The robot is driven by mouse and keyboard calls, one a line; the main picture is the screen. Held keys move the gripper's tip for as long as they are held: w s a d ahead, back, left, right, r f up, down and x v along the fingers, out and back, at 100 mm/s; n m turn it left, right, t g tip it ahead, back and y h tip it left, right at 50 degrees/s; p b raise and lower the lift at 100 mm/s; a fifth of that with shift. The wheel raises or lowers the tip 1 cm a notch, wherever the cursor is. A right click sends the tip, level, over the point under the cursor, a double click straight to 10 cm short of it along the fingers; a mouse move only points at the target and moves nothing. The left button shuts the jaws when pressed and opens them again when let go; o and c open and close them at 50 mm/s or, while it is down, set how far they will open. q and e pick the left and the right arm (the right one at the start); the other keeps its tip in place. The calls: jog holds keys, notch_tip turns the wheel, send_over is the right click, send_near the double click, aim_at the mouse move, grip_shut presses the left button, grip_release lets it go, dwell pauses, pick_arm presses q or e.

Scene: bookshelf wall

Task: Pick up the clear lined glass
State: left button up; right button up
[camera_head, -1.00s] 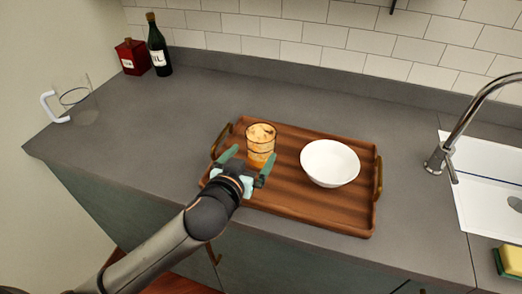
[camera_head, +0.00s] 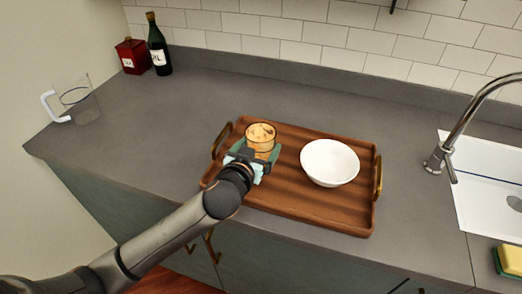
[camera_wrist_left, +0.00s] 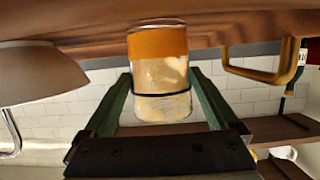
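The clear lined glass (camera_head: 260,136), with a dark band, an orange layer and pale pieces inside, stands upright on the wooden tray (camera_head: 290,208), at its left end. My left gripper (camera_head: 256,154) is at the near side of the glass, low down. In the left wrist view, which is upside down, the glass (camera_wrist_left: 160,75) is between the two fingers of my left gripper (camera_wrist_left: 162,80), one on each side. The fingers are spread; whether they touch the glass is unclear. My right gripper is not in view.
A white bowl (camera_head: 330,163) is on the tray, right of the glass. The tray has brass handles. A clear pitcher (camera_head: 82,105), a red box (camera_head: 132,57) and a dark bottle (camera_head: 158,50) stand back left. A faucet (camera_head: 455,130) and sink are at right.

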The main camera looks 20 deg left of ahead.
pick_arm(q)
jog(key=c, duration=0.9)
jog(key=shift+c, duration=0.2)
jog(key=shift+r, duration=0.15)
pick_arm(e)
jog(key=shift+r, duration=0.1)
